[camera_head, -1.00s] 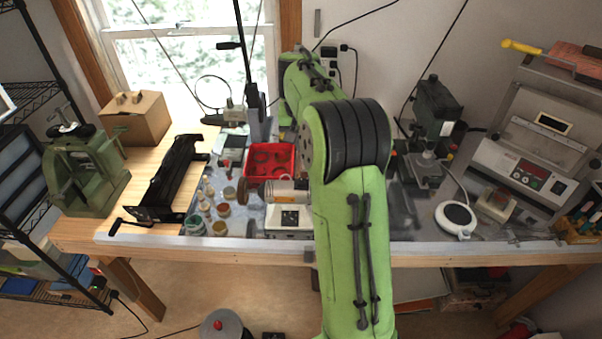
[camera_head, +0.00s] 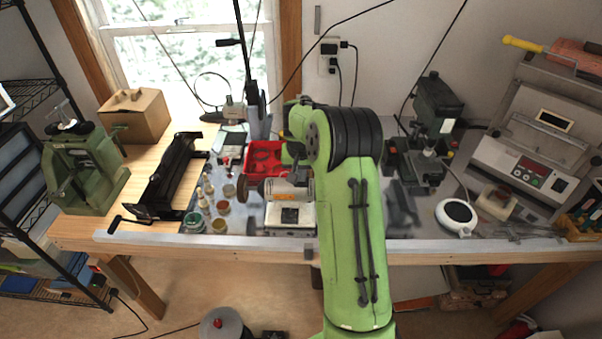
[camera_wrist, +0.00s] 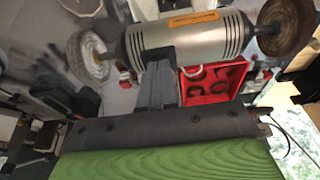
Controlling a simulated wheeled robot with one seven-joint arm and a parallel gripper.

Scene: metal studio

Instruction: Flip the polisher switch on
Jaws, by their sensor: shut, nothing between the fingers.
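The polisher (camera_head: 287,190) stands near the bench's front edge, with a silver motor, a wheel at each end and a pale base (camera_head: 302,222). A small dark panel with an orange patch (camera_head: 290,215) shows on the base front. I cannot make out the switch or its position. In the wrist view the motor (camera_wrist: 190,40) fills the top, between a whitish wheel (camera_wrist: 90,55) and a brown wheel (camera_wrist: 285,25). My gripper (camera_wrist: 157,72) is shut and empty, its fingertips overlapping the motor's edge; I cannot tell whether they touch. In the head view its fingers are hard to see.
A red tray (camera_head: 265,158) lies behind the polisher. Small jars (camera_head: 221,207) stand to its left. A dark green machine (camera_head: 436,120) and a white round device (camera_head: 456,216) are to the right of my arm.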

